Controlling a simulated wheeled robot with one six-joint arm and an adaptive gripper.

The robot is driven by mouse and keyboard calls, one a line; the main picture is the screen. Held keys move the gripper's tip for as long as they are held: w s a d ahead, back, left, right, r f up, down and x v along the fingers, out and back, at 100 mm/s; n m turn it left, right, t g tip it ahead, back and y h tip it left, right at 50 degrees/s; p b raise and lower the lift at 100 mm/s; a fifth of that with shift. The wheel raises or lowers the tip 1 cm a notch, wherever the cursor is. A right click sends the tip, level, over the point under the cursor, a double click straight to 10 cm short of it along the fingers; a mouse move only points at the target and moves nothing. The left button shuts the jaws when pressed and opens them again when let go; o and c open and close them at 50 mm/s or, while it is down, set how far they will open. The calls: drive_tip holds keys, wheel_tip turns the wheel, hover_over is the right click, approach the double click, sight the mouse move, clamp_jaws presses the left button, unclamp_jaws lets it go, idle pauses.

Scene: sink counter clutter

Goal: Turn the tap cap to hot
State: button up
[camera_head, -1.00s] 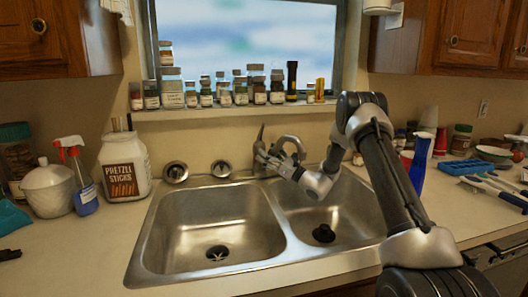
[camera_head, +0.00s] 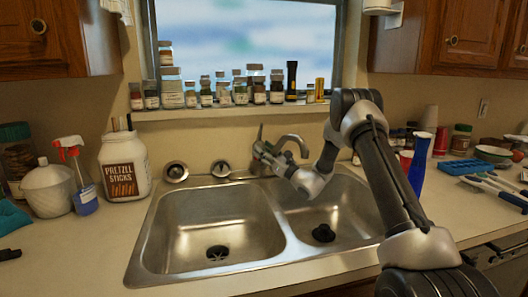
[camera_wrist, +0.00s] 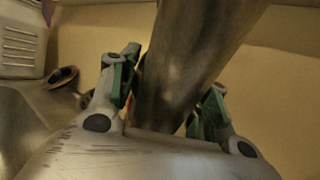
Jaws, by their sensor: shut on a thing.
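The metal tap (camera_head: 291,139) stands behind the two-basin sink, its curved spout reaching right. My gripper (camera_head: 262,154) is at the tap's cap, left of the spout, with my arm coming in from the right. The cap is mostly hidden by my fingers in the head view. In the wrist view, the tap cap (camera_wrist: 185,60) is a smooth metal cylinder rising between the green-padded fingers of my gripper (camera_wrist: 168,85), which are shut on it. I cannot see any hot or cold marking.
The sink (camera_head: 215,225) has empty basins with dark drains. Jars (camera_head: 225,90) line the window sill behind the tap. A pretzel jar (camera_head: 124,170) and a spray bottle (camera_head: 82,185) stand left. A blue bottle (camera_head: 419,165) stands right, near my arm.

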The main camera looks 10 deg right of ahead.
drive_tip(key=shift+s+a+r+m+t+h, duration=0.1)
drive_tip(key=shift+a+m+t+h, duration=0.1)
drive_tip(key=shift+m+t+h, duration=1.15)
drive_tip(key=shift+n+h, duration=0.25)
drive_tip(key=shift+n, duration=0.1)
drive_tip(key=o, duration=1)
drive_tip(key=v, duration=1.2)
drive_tip(key=shift+r, duration=0.15)
drive_tip(key=shift+d, duration=0.1)
